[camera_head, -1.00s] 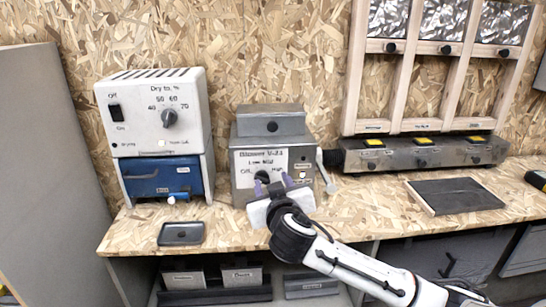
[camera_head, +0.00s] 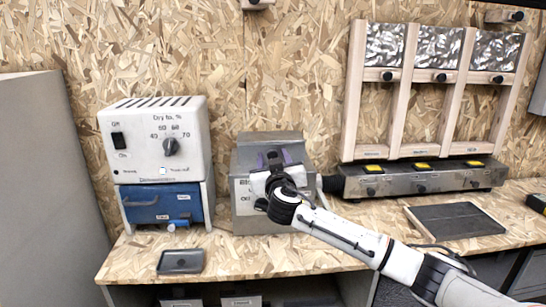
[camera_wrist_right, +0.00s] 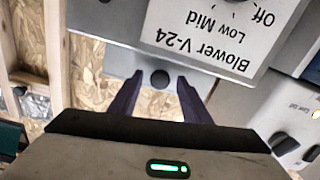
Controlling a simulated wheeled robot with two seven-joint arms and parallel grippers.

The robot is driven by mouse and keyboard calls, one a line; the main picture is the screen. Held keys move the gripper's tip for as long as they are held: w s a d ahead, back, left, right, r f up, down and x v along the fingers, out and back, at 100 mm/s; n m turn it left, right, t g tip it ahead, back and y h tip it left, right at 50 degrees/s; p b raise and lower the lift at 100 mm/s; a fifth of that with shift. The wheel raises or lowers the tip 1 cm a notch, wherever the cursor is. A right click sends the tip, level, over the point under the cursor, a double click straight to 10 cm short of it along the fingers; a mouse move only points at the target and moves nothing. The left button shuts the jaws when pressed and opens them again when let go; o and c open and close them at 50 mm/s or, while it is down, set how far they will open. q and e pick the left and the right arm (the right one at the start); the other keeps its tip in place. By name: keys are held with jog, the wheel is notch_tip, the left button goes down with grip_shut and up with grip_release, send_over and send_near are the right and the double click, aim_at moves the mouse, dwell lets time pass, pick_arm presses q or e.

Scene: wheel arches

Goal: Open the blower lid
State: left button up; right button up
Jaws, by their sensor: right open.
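The blower (camera_head: 244,212) is a grey metal box on the bench with a sloped grey lid (camera_head: 270,137) on top. My right gripper (camera_head: 273,157) is open in front of the lid's front edge and hides its knob and part of the label in the head view. In the right wrist view, the open fingers (camera_wrist_right: 160,80) point at the lid's grey front tab, with its round black knob (camera_wrist_right: 160,77) between the fingertips. I cannot tell whether the fingers reach around the knob. The blower label (camera_wrist_right: 212,35) appears upside down there. The lid looks closed. My left gripper is out of view.
A white dryer unit (camera_head: 157,140) with a blue drawer (camera_head: 160,203) stands left of the blower. A small dark tray (camera_head: 181,262) lies in front. To the right are a grey switch box (camera_head: 420,182), a wooden rack (camera_head: 404,90) and a dark board (camera_head: 455,221).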

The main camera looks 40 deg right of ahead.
jog(key=shift+w+d, duration=0.1)
jog(key=shift+w, duration=0.05)
grip_shut()
